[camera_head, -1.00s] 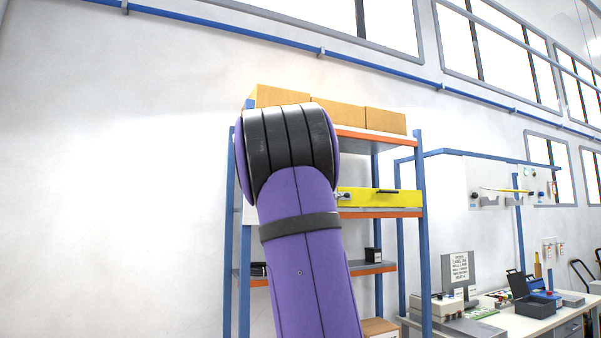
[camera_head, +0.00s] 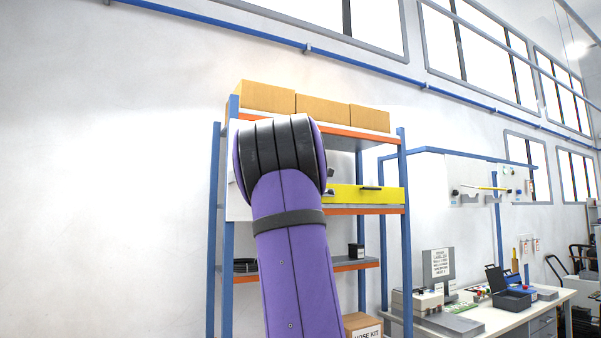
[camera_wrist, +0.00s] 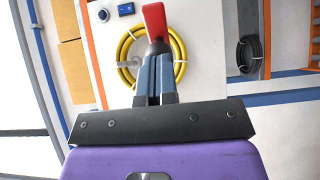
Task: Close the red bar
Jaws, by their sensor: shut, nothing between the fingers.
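The red bar (camera_wrist: 155,20) stands up just past my fingertips in the wrist view, with a dark piece at its base. It is in front of a white panel (camera_wrist: 195,20) that also carries a looped yellow hose (camera_wrist: 180,58). My gripper (camera_wrist: 157,52) is shut with nothing between its blue-grey fingers. The fingertips overlap the bar's base in this view; I cannot tell whether they touch it. In the head view my purple arm hides the gripper and the bar.
A blue-posted shelf (camera_head: 403,230) with orange beams holds cardboard boxes (camera_head: 322,108) on top and a yellow case (camera_head: 375,195). A workbench (camera_head: 500,318) with equipment is at right. The left wall is bare.

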